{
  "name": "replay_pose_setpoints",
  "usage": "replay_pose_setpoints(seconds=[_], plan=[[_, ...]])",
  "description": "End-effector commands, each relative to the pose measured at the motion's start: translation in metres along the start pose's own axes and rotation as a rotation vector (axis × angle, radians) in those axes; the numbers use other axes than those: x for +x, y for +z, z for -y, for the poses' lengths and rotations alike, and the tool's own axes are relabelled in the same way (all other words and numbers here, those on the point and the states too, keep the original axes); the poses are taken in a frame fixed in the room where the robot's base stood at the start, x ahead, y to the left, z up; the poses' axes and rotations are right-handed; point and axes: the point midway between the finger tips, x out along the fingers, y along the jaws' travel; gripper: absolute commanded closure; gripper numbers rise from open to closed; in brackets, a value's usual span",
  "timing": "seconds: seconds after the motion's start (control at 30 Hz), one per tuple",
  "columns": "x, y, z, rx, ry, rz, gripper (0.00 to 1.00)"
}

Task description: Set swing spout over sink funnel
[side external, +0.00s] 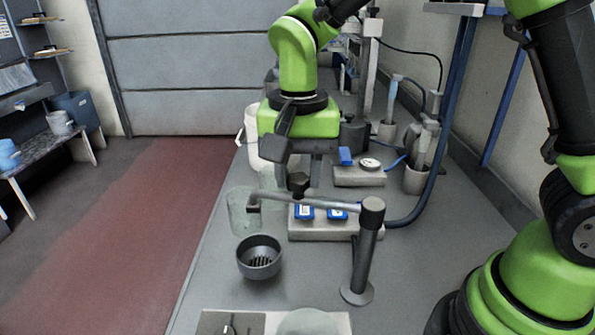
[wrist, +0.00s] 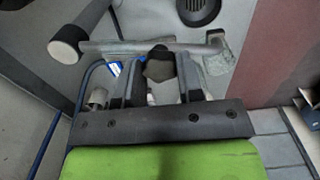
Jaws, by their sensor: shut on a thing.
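My gripper (side external: 299,177) is shut on the dark knob (wrist: 157,66) of the spout arm; in the wrist view the knob sits between the two fingers. The sink funnel (side external: 259,262) is a dark round cup with a slotted bottom. It is partly cut off at the wrist view's top edge (wrist: 199,9). The spout's free end shows apart from the funnel in both views.
Clear jars (side external: 243,212) stand by the spout's free end. A grey block with blue pieces (side external: 320,228) lies under the spout arm.

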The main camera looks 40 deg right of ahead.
Motion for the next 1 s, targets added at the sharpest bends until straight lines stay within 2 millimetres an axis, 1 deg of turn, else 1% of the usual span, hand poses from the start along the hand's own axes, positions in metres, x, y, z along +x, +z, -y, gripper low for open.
replay_pose_setpoints(seconds=[0.33, 0.37, 0.4, 0.47, 0.77, 0.87, 0.97, 1.0], plan=[[0.0, -0.002, 0.0, 0.008, -0.002, -0.004, 1.0], [0.0, -0.003, 0.0, 0.008, -0.002, -0.005, 0.63], [0.0, -0.003, 0.0, 0.008, -0.002, -0.004, 0.54], [0.0, -0.002, 0.0, 0.007, -0.001, -0.004, 0.4], [-0.001, -0.002, 0.0, 0.005, -0.001, -0.003, 0.4], [-0.009, -0.002, 0.0, 0.006, -0.004, -0.004, 0.4], [-0.024, -0.002, 0.001, 0.005, -0.007, -0.005, 0.4], [-0.032, -0.002, 0.001, 0.006, -0.008, -0.006, 0.4]])
